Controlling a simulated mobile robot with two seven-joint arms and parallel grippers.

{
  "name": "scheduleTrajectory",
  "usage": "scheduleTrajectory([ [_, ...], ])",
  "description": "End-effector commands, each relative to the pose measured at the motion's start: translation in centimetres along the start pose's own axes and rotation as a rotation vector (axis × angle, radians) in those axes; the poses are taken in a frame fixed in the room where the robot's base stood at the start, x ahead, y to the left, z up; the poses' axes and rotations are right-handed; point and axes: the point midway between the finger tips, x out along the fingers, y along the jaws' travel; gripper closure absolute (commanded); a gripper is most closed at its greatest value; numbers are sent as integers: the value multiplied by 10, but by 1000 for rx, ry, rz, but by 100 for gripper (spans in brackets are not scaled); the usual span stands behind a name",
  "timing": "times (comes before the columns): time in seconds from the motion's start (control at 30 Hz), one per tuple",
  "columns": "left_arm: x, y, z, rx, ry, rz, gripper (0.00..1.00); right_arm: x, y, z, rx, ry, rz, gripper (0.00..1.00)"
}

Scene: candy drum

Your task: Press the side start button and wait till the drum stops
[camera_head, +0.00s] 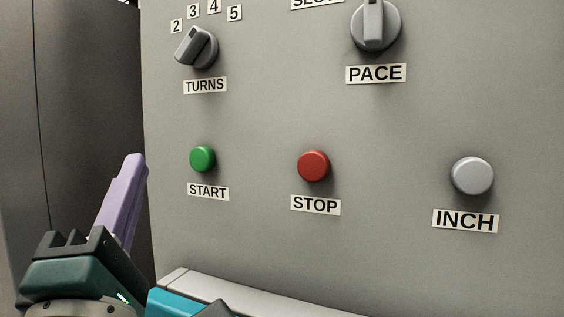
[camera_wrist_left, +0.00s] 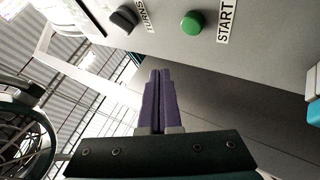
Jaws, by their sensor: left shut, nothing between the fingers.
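The green START button (camera_head: 203,159) sits on the grey panel (camera_head: 260,110), above its START label. It also shows at the top of the left wrist view (camera_wrist_left: 192,22). My left gripper (camera_head: 134,160) has purple fingers that are shut and empty. In the head view it is left of the START button, beside the panel's left edge. In the left wrist view the fingertips (camera_wrist_left: 159,72) lie below and left of the button, apart from it. The drum is not clearly seen in either view. My right gripper is not in view.
A red STOP button (camera_head: 313,166) and a grey INCH button (camera_head: 472,176) are to the right of START. A TURNS knob (camera_head: 197,47) and a PACE knob (camera_head: 375,27) are above. A pale ledge (camera_head: 230,292) runs below the panel.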

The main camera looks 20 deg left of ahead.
Motion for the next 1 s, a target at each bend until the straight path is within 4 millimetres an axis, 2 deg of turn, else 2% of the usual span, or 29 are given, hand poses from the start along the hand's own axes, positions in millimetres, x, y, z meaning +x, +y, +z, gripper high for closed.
scheduleTrajectory([
  [0.13, 15, -13, 11, -1, 1, 3, 100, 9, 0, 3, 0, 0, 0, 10],
  [0.43, 39, -29, 28, 0, 2, 2, 100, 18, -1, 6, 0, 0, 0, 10],
  [1.0, 45, -32, 32, 0, 0, 0, 100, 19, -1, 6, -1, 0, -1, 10],
])
